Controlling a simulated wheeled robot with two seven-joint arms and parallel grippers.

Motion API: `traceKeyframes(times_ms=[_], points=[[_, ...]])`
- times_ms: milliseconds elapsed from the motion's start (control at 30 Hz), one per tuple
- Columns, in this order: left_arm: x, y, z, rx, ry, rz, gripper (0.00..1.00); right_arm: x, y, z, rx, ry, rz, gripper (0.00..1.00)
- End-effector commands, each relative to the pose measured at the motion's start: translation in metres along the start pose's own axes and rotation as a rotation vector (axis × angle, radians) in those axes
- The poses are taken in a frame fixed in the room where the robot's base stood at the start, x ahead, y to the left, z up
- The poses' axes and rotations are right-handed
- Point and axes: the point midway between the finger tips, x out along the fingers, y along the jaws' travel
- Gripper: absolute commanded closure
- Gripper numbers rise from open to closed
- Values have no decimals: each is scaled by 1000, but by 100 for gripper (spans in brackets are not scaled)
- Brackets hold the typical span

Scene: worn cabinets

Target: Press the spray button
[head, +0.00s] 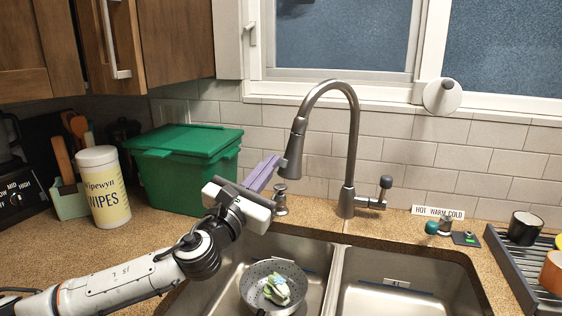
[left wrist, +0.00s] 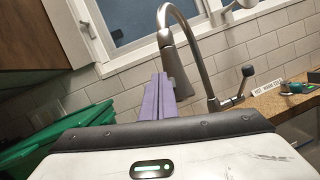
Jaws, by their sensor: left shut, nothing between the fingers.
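A tall grey gooseneck faucet (head: 351,140) stands behind the double sink, its spray head (head: 294,148) hanging down on the left end of the arc. My left gripper (head: 277,160) is shut and empty, its purple fingers pointing up toward the spray head's lower part. In the left wrist view the shut fingers (left wrist: 158,92) overlap the left side of the spray head (left wrist: 176,72). I cannot tell whether they touch it. The spray button itself cannot be made out. My right gripper is not in view.
A green lidded bin (head: 185,165) and a wipes canister (head: 103,187) stand left of the sink. A colander (head: 252,292) sits in the left basin. A dish rack (head: 507,262) is at right.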

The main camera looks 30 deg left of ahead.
Motion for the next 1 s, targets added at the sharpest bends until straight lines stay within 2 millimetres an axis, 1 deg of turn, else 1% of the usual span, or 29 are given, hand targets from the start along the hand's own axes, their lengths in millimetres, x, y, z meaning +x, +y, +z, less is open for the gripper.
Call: traceKeyframes(times_ms=[267, 467, 800, 1000], points=[[-2, 2, 1, 1, 1, 1, 100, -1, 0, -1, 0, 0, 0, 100], [-14, 11, 11, 3, 1, 0, 100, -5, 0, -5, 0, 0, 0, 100], [-38, 28, 26, 4, 2, 0, 100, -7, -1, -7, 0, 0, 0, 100], [-42, 31, 30, 1, 1, 1, 100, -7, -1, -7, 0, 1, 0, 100]])
